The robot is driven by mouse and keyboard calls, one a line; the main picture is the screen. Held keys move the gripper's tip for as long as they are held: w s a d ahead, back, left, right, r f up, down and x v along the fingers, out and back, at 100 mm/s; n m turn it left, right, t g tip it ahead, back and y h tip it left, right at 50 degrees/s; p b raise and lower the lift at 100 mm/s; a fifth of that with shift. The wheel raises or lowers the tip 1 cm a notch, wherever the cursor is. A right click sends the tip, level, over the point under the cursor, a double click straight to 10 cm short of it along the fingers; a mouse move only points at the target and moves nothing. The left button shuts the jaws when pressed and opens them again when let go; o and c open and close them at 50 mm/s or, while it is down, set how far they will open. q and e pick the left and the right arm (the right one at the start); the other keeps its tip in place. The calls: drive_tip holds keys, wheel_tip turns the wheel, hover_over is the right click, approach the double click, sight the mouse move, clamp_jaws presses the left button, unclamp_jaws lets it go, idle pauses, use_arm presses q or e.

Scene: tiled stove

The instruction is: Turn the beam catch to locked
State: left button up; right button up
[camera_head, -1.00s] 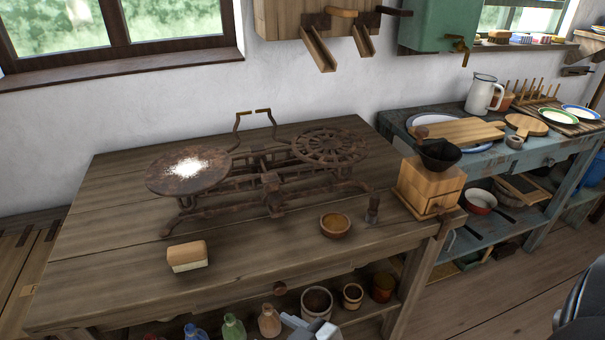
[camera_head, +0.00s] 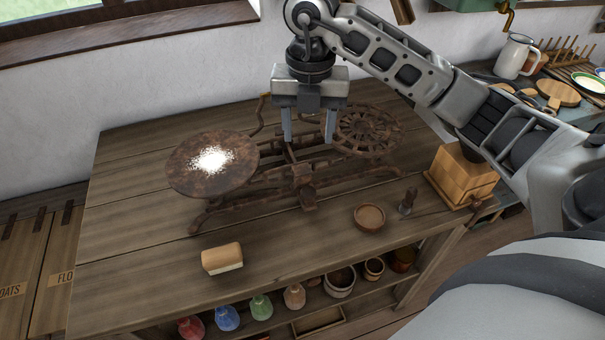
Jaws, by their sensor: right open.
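A rusty balance scale (camera_head: 307,192) stands on the wooden table. Its left pan (camera_head: 190,178) is a solid plate bearing a heap of white powder (camera_head: 210,160). Its right pan (camera_head: 370,128) is a spoked disc. A small upright block (camera_head: 303,174) sits at the middle of the scale's front; I cannot tell whether it is the beam catch or how the catch is set. My right gripper (camera_head: 308,140) points down over the scale's middle, between the pans, with its fingers apart and nothing seen between them. It hides part of the beam and one brass-tipped pointer. My left gripper is out of view.
A brush-like block (camera_head: 222,258), a small bowl (camera_head: 369,217), a small dark weight (camera_head: 407,202) and a wooden grinder (camera_head: 461,176) stand on the table (camera_head: 130,220). Several bottles and pots fill the shelf below. The table's left side is clear.

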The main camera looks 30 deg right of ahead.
sight(308, 191)
wheel_tip(308, 191, down, 16)
drive_tip(key=shift+d+r, duration=0.1)
drive_tip(key=shift+r, duration=0.05)
idle(0.3)
drive_tip(key=c, duration=1)
